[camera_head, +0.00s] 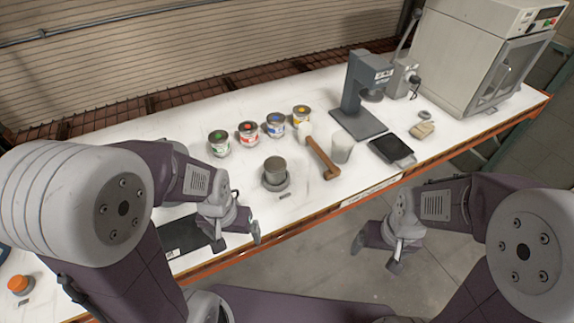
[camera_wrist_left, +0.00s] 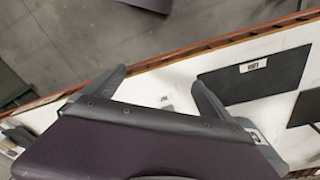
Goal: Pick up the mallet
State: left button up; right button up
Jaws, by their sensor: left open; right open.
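My right gripper (camera_head: 375,254) is open and empty over the floor in front of the table, below and right of the mallet.
Several paint cans (camera_head: 248,134) stand left of the mallet. A grey cup on a round base (camera_head: 275,172) and a white cup (camera_head: 342,148) flank the handle. A grey press (camera_head: 362,95), a black scale (camera_head: 391,150) and an oven (camera_head: 485,60) stand to the right.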

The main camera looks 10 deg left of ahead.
aim_at(304, 138)
jog(key=i+l+u, duration=0.1)
jog(key=i+l, duration=1.15)
